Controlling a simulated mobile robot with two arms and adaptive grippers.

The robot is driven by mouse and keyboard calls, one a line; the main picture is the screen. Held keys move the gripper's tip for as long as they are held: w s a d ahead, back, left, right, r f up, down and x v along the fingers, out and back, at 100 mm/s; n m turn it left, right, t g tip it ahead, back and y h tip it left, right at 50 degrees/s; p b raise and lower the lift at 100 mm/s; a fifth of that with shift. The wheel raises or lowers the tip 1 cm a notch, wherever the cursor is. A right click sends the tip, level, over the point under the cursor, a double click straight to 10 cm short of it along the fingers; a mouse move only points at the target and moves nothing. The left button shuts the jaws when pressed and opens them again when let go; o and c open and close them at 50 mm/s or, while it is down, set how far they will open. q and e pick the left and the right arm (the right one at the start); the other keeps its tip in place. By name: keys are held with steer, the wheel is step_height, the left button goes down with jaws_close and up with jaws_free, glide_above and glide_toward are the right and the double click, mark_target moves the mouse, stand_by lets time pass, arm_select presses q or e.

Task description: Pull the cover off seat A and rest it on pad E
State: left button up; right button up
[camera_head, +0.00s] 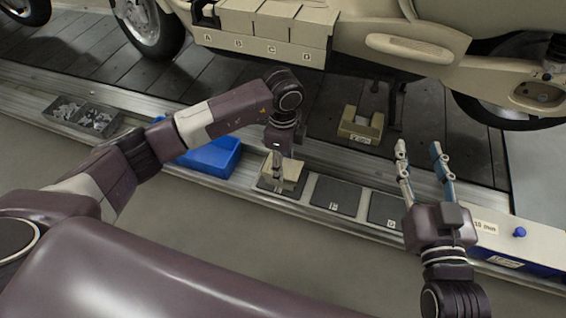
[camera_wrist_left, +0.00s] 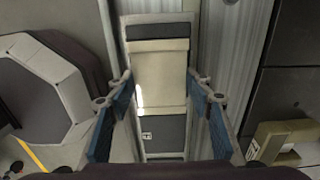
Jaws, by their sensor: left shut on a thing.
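My left gripper (camera_head: 287,172) is shut on a beige cover (camera_head: 273,172), with a blue finger on either side of it. The cover (camera_wrist_left: 160,75) also shows between the fingers in the left wrist view. It is over a dark pad (camera_wrist_left: 165,135) in the strip, left of pad F; I cannot tell whether it touches the pad. The pad's label is too small to read surely. Seat A (camera_head: 205,19), at the left of the labelled row, shows no cover block like those at B, C and D. My right gripper (camera_head: 420,158) is open and empty, right of the pads.
Pad F (camera_head: 336,195) and pad G (camera_head: 386,209) are bare. A blue bin (camera_head: 222,160) is behind my left forearm. A beige notched block (camera_head: 362,126) stands on the slats. A box with a blue button (camera_head: 519,232) is at the right. Small parts trays (camera_head: 82,115) lie left.

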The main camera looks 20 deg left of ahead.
arm_select(q)
steer(key=o, duration=1.3)
steer(key=shift+o, duration=0.2)
step_height(320, 180, up, 12)
steer(key=shift+s, duration=0.1)
